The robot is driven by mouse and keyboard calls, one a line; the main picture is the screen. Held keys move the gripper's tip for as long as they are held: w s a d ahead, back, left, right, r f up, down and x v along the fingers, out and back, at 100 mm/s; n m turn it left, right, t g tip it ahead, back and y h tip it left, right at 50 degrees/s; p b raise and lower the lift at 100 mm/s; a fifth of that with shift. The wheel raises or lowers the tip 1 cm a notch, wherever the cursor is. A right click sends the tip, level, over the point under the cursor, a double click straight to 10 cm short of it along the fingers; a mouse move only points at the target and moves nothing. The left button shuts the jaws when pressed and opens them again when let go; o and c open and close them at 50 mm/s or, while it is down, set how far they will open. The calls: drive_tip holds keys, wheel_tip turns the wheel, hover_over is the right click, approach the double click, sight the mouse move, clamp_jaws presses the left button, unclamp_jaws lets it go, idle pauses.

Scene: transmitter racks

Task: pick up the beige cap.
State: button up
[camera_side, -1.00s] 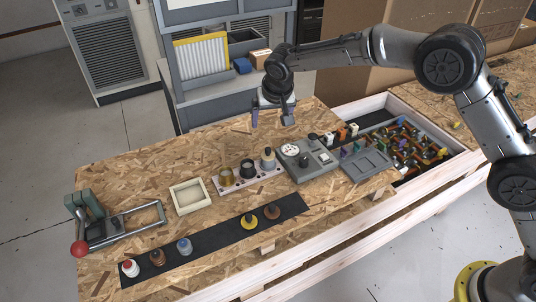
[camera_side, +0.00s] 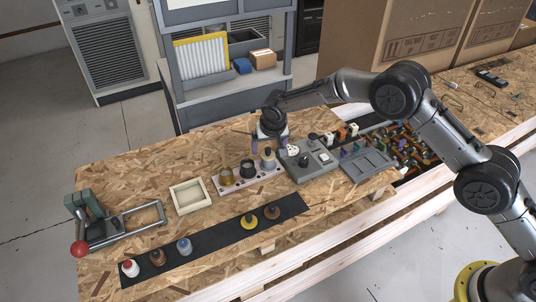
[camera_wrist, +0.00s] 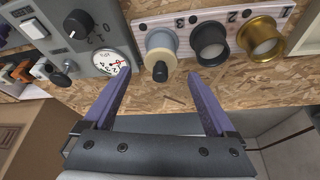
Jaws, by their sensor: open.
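The beige cap (camera_side: 268,157) sits at the right end of the pale rack strip (camera_side: 243,182) in the side view. In the wrist view the beige cap (camera_wrist: 161,42) stands by the number 3, with a dark-tipped knob pointing towards me. My gripper (camera_side: 270,142) is just behind and above the cap in the side view. In the wrist view my gripper (camera_wrist: 160,74) is open and empty, its two purple fingers spread wide, with the knob in line with the gap between them. The cap seems clear of both fingers.
A grey control box (camera_side: 308,160) with a dial and knob stands close to the right. Several caps lie on a black strip (camera_side: 215,239) in front. A pale empty tray (camera_side: 190,196) lies left.

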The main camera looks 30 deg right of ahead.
drive_tip(key=shift+x, duration=1.05)
drive_tip(key=c, duration=1.4)
drive_tip(key=shift+r, duration=0.15)
drive_tip(key=shift+r, duration=0.6)
drive_tip(key=s+d+r, duration=0.1)
drive_tip(key=s+r, duration=0.2)
drive_tip(key=s, duration=0.1)
drive_tip(key=s+d+r, duration=0.1)
drive_tip(key=s+r, duration=0.3)
drive_tip(key=s, duration=0.1)
drive_tip(key=s+d+r, duration=0.1)
drive_tip(key=s+r, duration=0.3)
drive_tip(key=shift+s+d+r, duration=0.25)
drive_tip(key=shift+d, duration=0.1)
